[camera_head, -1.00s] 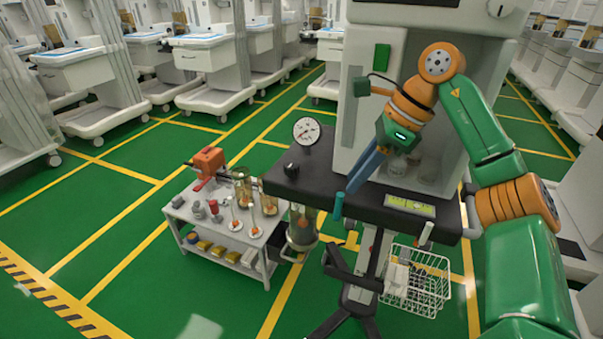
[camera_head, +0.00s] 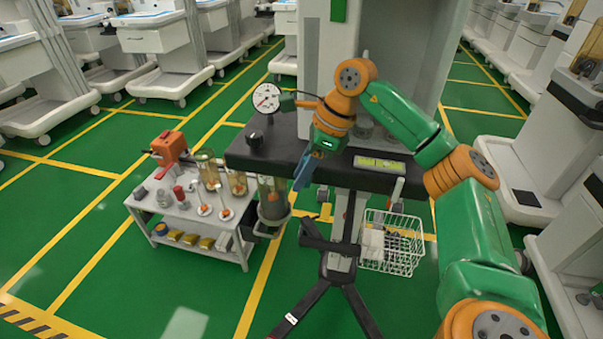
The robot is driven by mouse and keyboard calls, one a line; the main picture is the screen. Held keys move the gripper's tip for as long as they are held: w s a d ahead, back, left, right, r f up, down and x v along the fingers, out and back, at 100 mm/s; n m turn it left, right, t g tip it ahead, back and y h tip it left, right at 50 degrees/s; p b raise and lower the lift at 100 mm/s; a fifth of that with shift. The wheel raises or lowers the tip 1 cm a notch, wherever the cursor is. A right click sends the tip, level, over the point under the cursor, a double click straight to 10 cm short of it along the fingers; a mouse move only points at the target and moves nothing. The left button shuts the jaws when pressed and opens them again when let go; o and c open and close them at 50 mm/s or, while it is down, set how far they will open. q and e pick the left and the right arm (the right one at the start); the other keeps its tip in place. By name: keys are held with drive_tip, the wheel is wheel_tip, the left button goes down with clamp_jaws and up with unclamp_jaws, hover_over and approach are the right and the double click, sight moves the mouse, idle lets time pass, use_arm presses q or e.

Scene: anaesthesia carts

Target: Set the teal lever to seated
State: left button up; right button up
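The fingertips are a little left of the lever in the picture. Whether they touch it or are spread cannot be told from this angle. My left gripper is not in view.
A round gauge (camera_head: 267,98) and a black knob (camera_head: 255,139) stand at the worktop's left. A glass canister (camera_head: 272,200) hangs below it. A wire basket (camera_head: 391,243) hangs to the right. A small side table (camera_head: 190,222) with several parts stands left.

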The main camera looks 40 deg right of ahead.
clamp_jaws()
idle(1.3)
